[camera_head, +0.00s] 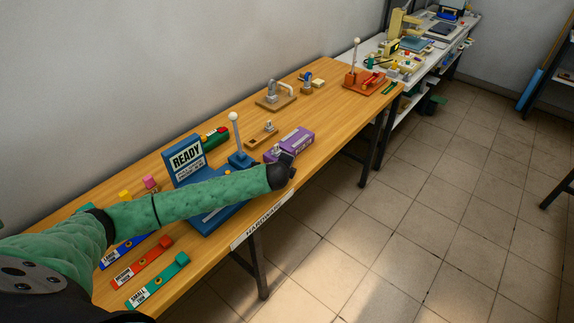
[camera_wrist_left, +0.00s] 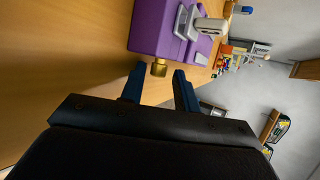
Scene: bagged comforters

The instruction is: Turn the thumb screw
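A purple box (camera_head: 291,144) sits on the wooden workbench near its front edge. It also shows in the left wrist view (camera_wrist_left: 152,28), with a metal clasp (camera_wrist_left: 187,22) on it. A brass thumb screw (camera_wrist_left: 158,68) sticks out of the box's side facing my gripper. My left gripper (camera_wrist_left: 160,72) is open, its two dark blue fingers apart, with the tips on either side of the screw's line. I cannot tell whether they reach around it. In the head view, my left gripper (camera_head: 288,167) is beside the box and the screw is hidden. My right gripper is not in view.
A blue stand with a READY sign (camera_head: 186,157) and a blue base with a white-knobbed lever (camera_head: 238,150) stand left of the box. Small wooden-based fixtures (camera_head: 275,97) stand behind. Labelled blue, red and teal bars (camera_head: 158,281) lie at front left. Floor is clear at right.

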